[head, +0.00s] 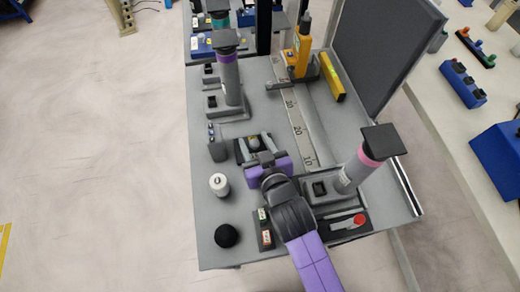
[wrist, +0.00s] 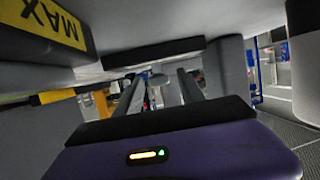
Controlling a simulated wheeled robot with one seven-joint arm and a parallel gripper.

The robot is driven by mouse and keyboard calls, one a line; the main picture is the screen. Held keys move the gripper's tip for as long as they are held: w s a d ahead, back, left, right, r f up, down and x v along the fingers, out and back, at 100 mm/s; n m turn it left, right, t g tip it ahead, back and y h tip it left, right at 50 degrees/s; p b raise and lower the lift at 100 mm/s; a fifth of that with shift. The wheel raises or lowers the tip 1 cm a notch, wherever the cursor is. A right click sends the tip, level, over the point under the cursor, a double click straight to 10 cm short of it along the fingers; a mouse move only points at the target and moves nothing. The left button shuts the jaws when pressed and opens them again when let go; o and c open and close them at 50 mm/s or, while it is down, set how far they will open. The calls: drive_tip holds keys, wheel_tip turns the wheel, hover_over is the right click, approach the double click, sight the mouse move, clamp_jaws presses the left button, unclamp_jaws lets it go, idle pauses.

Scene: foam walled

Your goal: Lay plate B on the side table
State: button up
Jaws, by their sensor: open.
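No lettered plate is readable, so I cannot tell which thing is plate B. One dark square plate (head: 384,141) tops a pink-banded grey post at the right of the grey table (head: 205,258). Another dark square plate (head: 230,42) tops a purple-banded post farther back. My gripper (head: 254,144) is open over the middle of the grey table, between these posts and apart from both plates. Its two fingers (wrist: 158,88) show spread in the wrist view, with nothing clearly held between them. I cannot tell which surface is the side table.
A white cylinder (head: 219,184) and a black ball-shaped thing (head: 227,236) stand left of my gripper. A yellow tool (head: 300,50) and a large upright dark panel (head: 385,45) stand behind. A pale bench (head: 440,95) runs along the right.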

drive_tip(key=v, duration=1.1)
drive_tip(key=shift+s+d+r, duration=0.1)
drive_tip(key=shift+s+d, duration=0.15)
drive_tip(key=shift+s, duration=0.05)
drive_tip(key=shift+s+r, duration=0.1)
drive_tip(key=shift+r, duration=0.35)
drive_tip(key=s+d+r+m+t+h, duration=0.1)
drive_tip(key=s+d+r+m+h, duration=0.1)
drive_tip(key=s+d, duration=0.8)
drive_tip(key=s+d+r+m+t+h, duration=0.1)
drive_tip(key=s+d+r+m+h, duration=0.1)
drive_tip(key=s+d, duration=0.7)
drive_tip(key=s+r+h, duration=0.1)
drive_tip(key=s+r, duration=0.1)
drive_tip(key=s, duration=0.1)
drive_tip(key=shift+d+m+h, duration=0.3)
drive_tip(key=shift+d+m, duration=0.1)
drive_tip(key=shift+s+f, duration=0.1)
